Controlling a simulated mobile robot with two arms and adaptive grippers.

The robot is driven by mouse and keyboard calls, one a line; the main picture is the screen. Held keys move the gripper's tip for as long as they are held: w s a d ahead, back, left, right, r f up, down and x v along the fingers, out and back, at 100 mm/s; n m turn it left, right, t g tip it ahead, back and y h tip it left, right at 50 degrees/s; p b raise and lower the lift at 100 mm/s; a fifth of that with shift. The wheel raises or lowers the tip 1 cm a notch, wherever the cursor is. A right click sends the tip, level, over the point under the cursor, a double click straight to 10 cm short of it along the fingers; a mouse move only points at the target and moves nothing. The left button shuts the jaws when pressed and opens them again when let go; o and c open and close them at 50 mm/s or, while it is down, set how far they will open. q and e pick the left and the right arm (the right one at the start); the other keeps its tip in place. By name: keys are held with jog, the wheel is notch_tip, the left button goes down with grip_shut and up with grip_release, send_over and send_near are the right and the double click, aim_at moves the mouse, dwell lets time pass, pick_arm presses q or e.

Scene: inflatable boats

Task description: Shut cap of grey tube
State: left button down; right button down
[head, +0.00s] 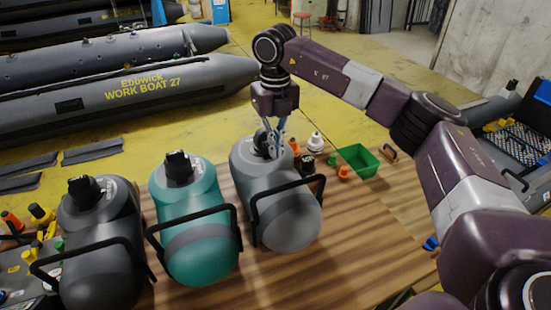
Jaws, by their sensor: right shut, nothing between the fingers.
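The grey tube (291,218) is a rounded float at the right end of a row of three on the wooden table. A black handle bar crosses its front. Its dark cap (261,142) is on the upper part and is partly hidden by my right gripper (271,149). I cannot tell whether the cap is open or shut. My right gripper points down over the cap, its fingers shut with nothing between them. Whether the fingertips touch the cap is unclear. My left gripper is out of view.
A teal tube (203,250) and a dark grey tube (97,270) with black caps stand to the left. A green bin (357,161), a white bottle (316,143) and small orange parts stand behind to the right. The table (345,245) is bare at front right.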

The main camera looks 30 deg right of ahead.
jog(key=shift+w+r+p, duration=0.5)
jog(key=shift+w, duration=0.15)
jog(key=shift+w+d+r+p, duration=0.1)
jog(key=shift+w+r+p, duration=0.1)
jog(key=shift+w+p, duration=0.45)
jog(key=shift+w+r+p, duration=0.2)
jog(key=shift+w+p, duration=0.1)
jog(key=shift+w, duration=0.6)
jog(key=shift+w+p, duration=0.5)
jog(key=shift+w, duration=0.6)
jog(key=shift+w+f, duration=0.25)
jog(key=shift+w, duration=0.3)
jog(key=shift+w+d+p, duration=0.15)
jog(key=shift+w+p, duration=0.15)
jog(key=shift+p, duration=0.1)
